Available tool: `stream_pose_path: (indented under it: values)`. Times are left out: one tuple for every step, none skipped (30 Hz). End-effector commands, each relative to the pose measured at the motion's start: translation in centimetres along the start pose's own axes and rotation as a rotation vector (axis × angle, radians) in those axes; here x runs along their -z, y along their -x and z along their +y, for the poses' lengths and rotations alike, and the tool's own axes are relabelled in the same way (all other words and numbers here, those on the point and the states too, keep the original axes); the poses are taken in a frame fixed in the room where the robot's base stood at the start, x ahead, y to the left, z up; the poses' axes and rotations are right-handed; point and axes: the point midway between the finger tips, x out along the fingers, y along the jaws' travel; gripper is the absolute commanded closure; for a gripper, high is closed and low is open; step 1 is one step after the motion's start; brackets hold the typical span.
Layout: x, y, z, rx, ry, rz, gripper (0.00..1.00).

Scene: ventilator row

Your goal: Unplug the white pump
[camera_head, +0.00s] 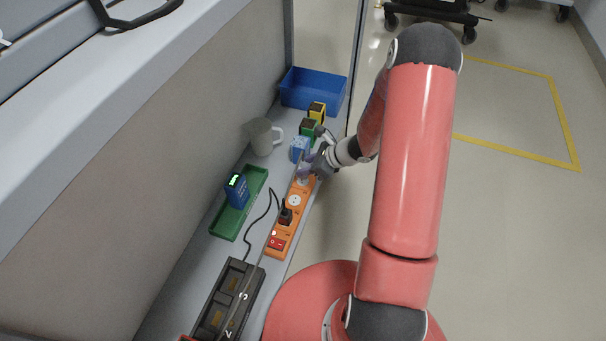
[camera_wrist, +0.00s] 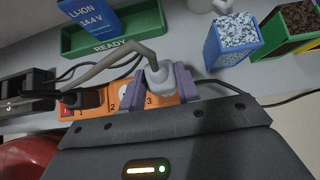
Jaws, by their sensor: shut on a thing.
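An orange power strip (camera_head: 278,230) lies on the shelf, with sockets numbered 1 to 3 in the wrist view (camera_wrist: 173,99). A pale grey-white plug (camera_wrist: 159,78) is at socket 3, with a grey cable (camera_wrist: 105,65) running left. My gripper (camera_wrist: 158,90) is shut on this plug, one purple finger on each side. I cannot tell whether the plug is fully seated. In the head view my gripper (camera_head: 307,166) is at the strip's far end and hides the plug. A black plug (camera_wrist: 80,98) sits at socket 1. No white pump can be made out.
A green tray (camera_head: 224,222) holds a blue battery (camera_head: 237,190). A grey-white mug (camera_head: 262,137), small bins (camera_head: 299,149) and a blue crate (camera_head: 313,90) stand farther back. A dark charger (camera_head: 229,300) is in front. A wall borders the shelf's left side.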

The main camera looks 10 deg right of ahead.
Motion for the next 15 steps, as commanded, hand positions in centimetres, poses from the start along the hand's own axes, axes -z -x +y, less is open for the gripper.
stream_pose_path:
  values:
    - [-0.3, 0.3, 0.0, 0.000, 0.001, 0.000, 1.00]
    - [-0.4, 0.3, 0.0, 0.000, 0.001, 0.000, 1.00]
    - [-0.5, 0.5, 0.0, 0.000, 0.001, 0.000, 1.00]
    - [-0.6, 0.5, 0.0, 0.000, 0.001, 0.000, 1.00]
    - [-0.7, 0.6, 0.0, 0.000, 0.001, 0.000, 1.00]
    - [-0.8, 0.7, 0.0, 0.000, 0.001, 0.000, 1.00]
    - [-0.9, 0.8, 0.0, 0.000, 0.001, 0.000, 1.00]
    - [-0.9, 0.9, 0.0, -0.001, 0.000, 0.000, 1.00]
    - [-1.1, 1.0, 0.0, -0.001, 0.000, 0.000, 1.00]
    - [-1.1, 1.1, 0.0, -0.001, 0.000, 0.000, 1.00]
    - [-1.2, 1.1, 0.0, -0.001, 0.000, 0.000, 1.00]
    - [-1.4, 1.2, 0.0, -0.001, 0.000, 0.000, 1.00]
    - [-1.4, 1.3, 0.0, -0.001, 0.000, 0.000, 1.00]
    - [-1.5, 1.4, 0.0, -0.001, 0.000, 0.000, 1.00]
    - [-1.5, 1.4, 0.0, -0.001, 0.000, 0.000, 1.00]
